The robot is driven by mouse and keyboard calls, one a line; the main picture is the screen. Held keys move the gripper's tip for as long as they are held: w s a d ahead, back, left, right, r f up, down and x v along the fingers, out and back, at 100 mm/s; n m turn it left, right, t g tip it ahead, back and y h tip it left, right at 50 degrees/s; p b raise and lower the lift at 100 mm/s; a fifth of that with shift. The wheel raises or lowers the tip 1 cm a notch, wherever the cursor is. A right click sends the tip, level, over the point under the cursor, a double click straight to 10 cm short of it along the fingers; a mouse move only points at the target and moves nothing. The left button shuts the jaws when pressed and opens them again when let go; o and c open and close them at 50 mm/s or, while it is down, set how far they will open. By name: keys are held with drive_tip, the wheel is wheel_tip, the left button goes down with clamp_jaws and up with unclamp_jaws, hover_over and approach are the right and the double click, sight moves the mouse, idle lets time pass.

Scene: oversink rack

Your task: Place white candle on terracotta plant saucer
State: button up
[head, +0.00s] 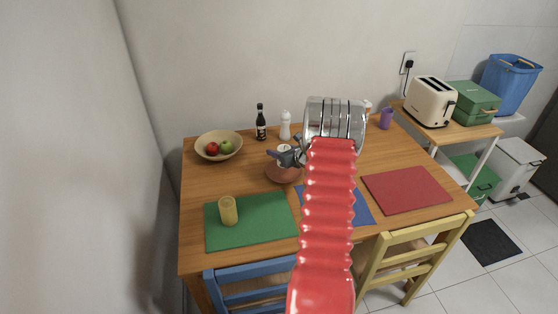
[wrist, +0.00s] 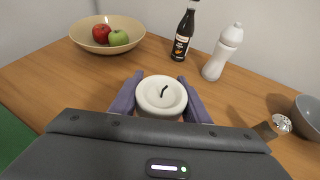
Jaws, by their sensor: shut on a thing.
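The white candle (wrist: 161,97) with a dark wick is upright between the two fingers of my gripper (wrist: 158,102) in the wrist view. The fingers touch its sides. In the head view my gripper (head: 287,155) is over the terracotta plant saucer (head: 283,173), and a bit of the white candle (head: 284,148) shows there. The saucer is partly hidden by my gripper and arm. I cannot tell whether the candle touches the saucer; in the wrist view my gripper hides the place below it.
A fruit bowl (head: 219,146), a dark bottle (head: 261,122) and a white bottle (head: 285,125) stand behind. A yellow tumbler (head: 228,211) stands on the green mat (head: 262,227). A grey bowl (wrist: 308,117) and a shiny-topped shaker (wrist: 275,126) stand at right in the wrist view.

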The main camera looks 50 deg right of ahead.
drive_tip(key=shift+f, duration=0.25)
drive_tip(key=shift+f, duration=0.1)
drive_tip(key=shift+f, duration=1.75)
drive_tip(key=o, duration=1.2)
drive_tip(key=shift+f, duration=0.15)
drive_tip(key=shift+c, duration=0.2)
drive_tip(key=v, duration=1.2)
